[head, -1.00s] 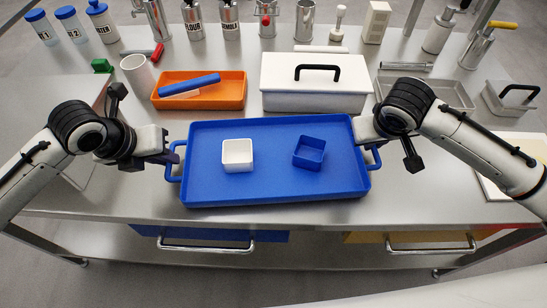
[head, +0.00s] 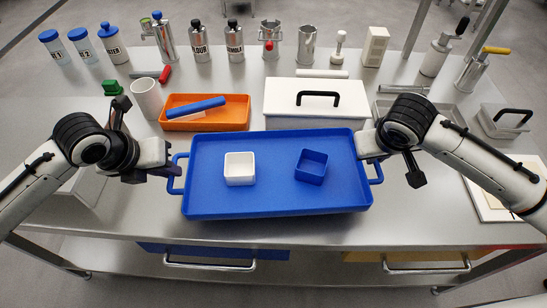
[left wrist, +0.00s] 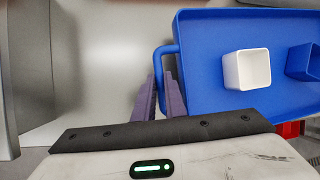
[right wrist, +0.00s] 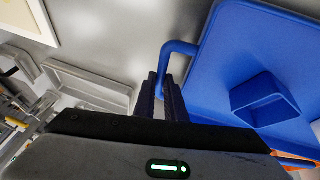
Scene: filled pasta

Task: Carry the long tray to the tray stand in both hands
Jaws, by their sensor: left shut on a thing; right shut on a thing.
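The long blue tray (head: 275,200) is held between my two grippers, over the front of the steel table. A white square cup (head: 239,169) stands in its left half and a blue square cup (head: 311,166) in its right half. My left gripper (head: 172,166) is shut on the tray's left handle, also seen in the left wrist view (left wrist: 163,88). My right gripper (head: 372,156) is shut on the right handle, seen in the right wrist view (right wrist: 166,88). I cannot make out the tray stand for certain.
Behind the tray are an orange tray (head: 205,122) with a blue bar in it and a white box (head: 316,104) with a black handle. A white mug (head: 147,98) stands at the left. Several bottles and metal canisters line the back. A grey lidded container (head: 503,121) is at the right.

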